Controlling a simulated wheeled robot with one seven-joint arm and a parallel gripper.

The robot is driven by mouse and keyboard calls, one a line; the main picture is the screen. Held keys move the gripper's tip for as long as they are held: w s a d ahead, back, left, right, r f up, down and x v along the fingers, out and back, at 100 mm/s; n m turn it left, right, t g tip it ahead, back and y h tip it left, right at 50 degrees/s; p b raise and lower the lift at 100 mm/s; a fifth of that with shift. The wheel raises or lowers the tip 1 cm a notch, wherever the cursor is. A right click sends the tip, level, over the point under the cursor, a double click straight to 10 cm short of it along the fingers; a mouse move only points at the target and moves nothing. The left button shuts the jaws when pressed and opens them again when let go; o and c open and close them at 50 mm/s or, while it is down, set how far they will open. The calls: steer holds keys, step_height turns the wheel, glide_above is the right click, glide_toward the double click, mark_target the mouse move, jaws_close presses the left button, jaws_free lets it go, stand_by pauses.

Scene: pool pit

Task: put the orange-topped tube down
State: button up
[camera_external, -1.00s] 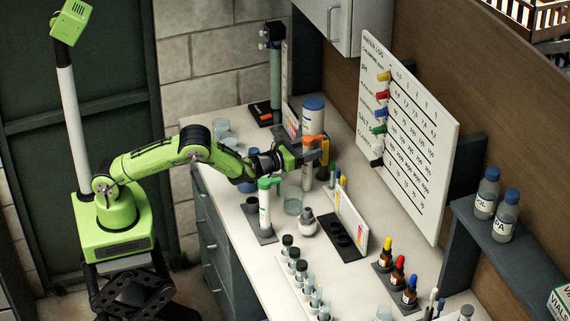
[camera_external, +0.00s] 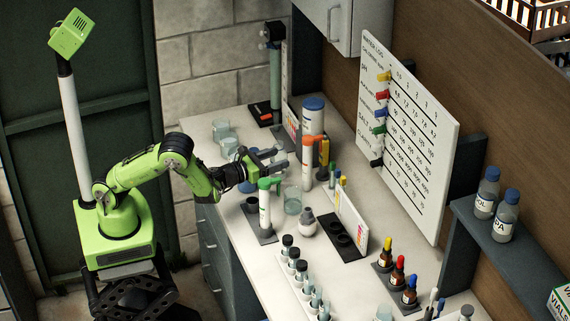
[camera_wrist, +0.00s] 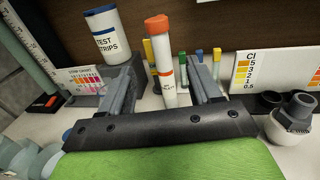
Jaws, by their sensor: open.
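The orange-topped tube (camera_external: 308,165) is white with an orange cap and stands upright on the counter. In the wrist view the tube (camera_wrist: 166,62) shows beyond and between my fingers, with its label facing me and a slight lean in the picture. My gripper (camera_external: 280,159) is open and empty, to the left of the tube and apart from it in the external view. In the wrist view both fingers of my gripper (camera_wrist: 168,82) are spread, one on each side of the tube's image.
A green-topped tube (camera_external: 264,208) stands on a dark base nearer the camera. The test strips jar (camera_external: 313,118) stands behind. Several small coloured-capped vials (camera_wrist: 182,68) stand behind the tube.

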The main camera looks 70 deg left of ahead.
steer(key=s+a+r+n+g+y, duration=0.15)
steer(key=s+a+n+g, duration=0.4)
steer(key=n, duration=0.55)
steer(key=s+a+r+n+g+y, duration=0.1)
steer(key=s+a+n+g+y, duration=0.15)
steer(key=s+a+n, duration=0.55)
steer(key=s+d+r+n+g+h, duration=0.1)
steer(key=s+d+n+g+h, duration=0.1)
steer(key=s+n, duration=0.5)
steer(key=s+d+r+n+g+h, duration=0.1)
steer(key=s+d+n+h, duration=0.3)
steer(key=s+n, duration=0.4)
steer(key=s+g, duration=0.1)
steer(key=s, duration=0.5)
steer(key=shift+s+d+r+h, duration=0.25)
steer(key=shift+s+d+h, duration=0.1)
steer(key=shift+d+h, duration=0.05)
steer(key=shift+r, duration=0.1)
steer(key=shift+r+p, duration=0.2)
steer(key=shift+p, duration=0.1)
